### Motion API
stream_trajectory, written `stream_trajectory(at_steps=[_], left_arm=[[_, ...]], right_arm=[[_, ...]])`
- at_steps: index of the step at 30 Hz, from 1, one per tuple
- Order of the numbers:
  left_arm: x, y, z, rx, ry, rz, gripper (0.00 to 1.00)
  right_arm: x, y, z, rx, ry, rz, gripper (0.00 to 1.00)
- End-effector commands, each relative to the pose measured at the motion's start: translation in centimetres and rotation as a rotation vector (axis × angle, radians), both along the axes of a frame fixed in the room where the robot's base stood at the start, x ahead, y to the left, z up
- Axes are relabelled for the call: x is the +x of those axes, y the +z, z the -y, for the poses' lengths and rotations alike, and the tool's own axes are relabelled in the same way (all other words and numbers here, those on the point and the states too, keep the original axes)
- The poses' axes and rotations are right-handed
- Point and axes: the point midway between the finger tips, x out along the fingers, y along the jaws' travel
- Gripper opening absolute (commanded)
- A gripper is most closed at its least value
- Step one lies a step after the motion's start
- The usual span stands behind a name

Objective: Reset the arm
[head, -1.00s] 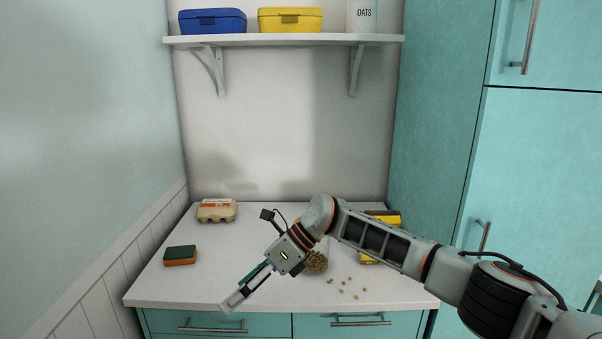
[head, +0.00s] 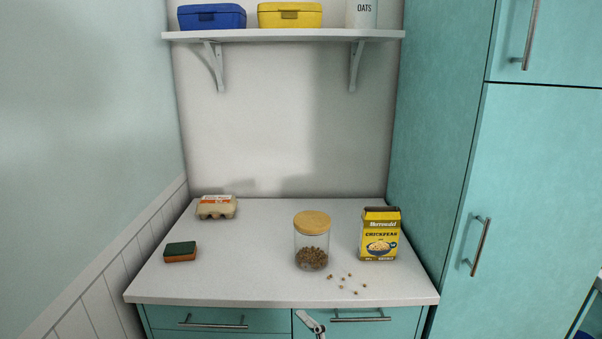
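A small pale grey piece of what looks like my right gripper (head: 311,323) shows at the bottom edge, in front of the drawers and below the counter edge. The rest of that arm is out of view. Whether its fingers are open or shut cannot be made out. My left gripper is not in view. No arm is over the counter (head: 230,270).
A sponge (head: 180,252) and egg carton (head: 216,207) are left. A tall teal cabinet (head: 510,200) stands right.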

Motion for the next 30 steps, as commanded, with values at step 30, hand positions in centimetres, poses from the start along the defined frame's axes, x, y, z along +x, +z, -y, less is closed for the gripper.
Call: stream_trajectory(at_steps=[30], left_arm=[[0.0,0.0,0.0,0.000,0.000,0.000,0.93]], right_arm=[[-20.3,-22.2,25.0,0.315,-0.610,-1.021,0.94]])
